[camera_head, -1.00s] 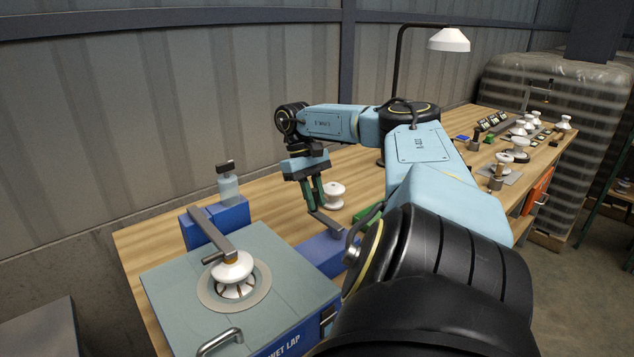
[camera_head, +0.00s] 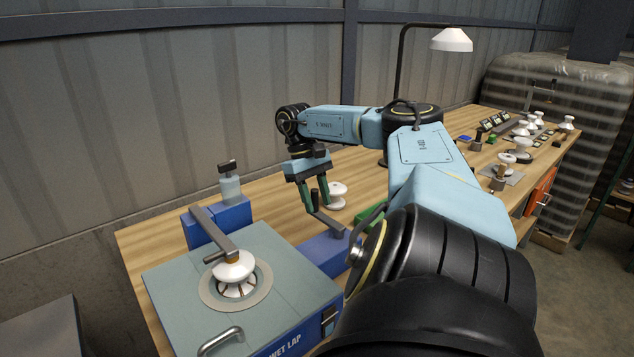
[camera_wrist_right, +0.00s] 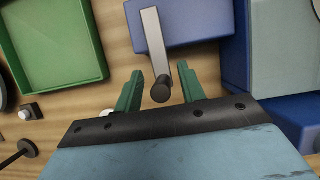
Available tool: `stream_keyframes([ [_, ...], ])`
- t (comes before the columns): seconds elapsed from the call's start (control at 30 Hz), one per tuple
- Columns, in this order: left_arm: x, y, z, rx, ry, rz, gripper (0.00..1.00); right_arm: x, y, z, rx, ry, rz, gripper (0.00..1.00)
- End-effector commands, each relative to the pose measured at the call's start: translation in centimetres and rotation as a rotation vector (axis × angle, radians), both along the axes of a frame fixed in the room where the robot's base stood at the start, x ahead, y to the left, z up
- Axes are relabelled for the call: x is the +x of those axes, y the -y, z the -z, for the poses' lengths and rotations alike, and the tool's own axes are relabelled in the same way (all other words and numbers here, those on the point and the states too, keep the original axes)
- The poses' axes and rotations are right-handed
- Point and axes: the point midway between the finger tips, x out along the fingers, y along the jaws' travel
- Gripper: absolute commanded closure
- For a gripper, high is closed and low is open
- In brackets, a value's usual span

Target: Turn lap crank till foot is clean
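The wet lap machine (camera_head: 170,300) stands at the front left, its name on the front. A white insulator (camera_head: 236,268) sits on its round plate under a grey arm (camera_head: 212,232). The crank (camera_head: 327,220) is a grey bar on a blue box (camera_head: 325,254) to the right of the machine; in the right wrist view its dark round knob (camera_wrist_right: 161,92) shows at the bar's end. My right gripper (camera_head: 317,206) reaches down at the crank. Its green fingers (camera_wrist_right: 160,90) are apart, one on each side of the knob, with gaps visible. My left gripper is out of view.
A white insulator (camera_head: 338,193) stands on the bench just behind my right gripper. A green tray (camera_wrist_right: 55,45) lies beside the blue box. A bottle (camera_head: 229,186) stands behind the machine. More insulators and blocks are at the bench's far right.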

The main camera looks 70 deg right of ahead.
Motion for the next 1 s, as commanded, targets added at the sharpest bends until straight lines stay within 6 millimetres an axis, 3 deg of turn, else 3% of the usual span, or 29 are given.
stream_keyframes([
  [0.17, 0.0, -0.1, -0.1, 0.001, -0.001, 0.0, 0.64, 0.0, 0.1, -1.2, -0.003, 0.002, 0.001, 0.6],
  [0.5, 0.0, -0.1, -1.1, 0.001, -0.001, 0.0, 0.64, 0.0, 0.0, -8.1, -0.001, 0.003, 0.0, 0.6],
  [0.6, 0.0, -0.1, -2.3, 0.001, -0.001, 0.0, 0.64, -0.1, 0.0, -9.2, -0.001, -0.002, 0.0, 0.6],
  [1.0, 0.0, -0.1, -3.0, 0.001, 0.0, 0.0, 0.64, -0.1, 0.0, -10.0, -0.001, -0.003, 0.0, 0.6],
])
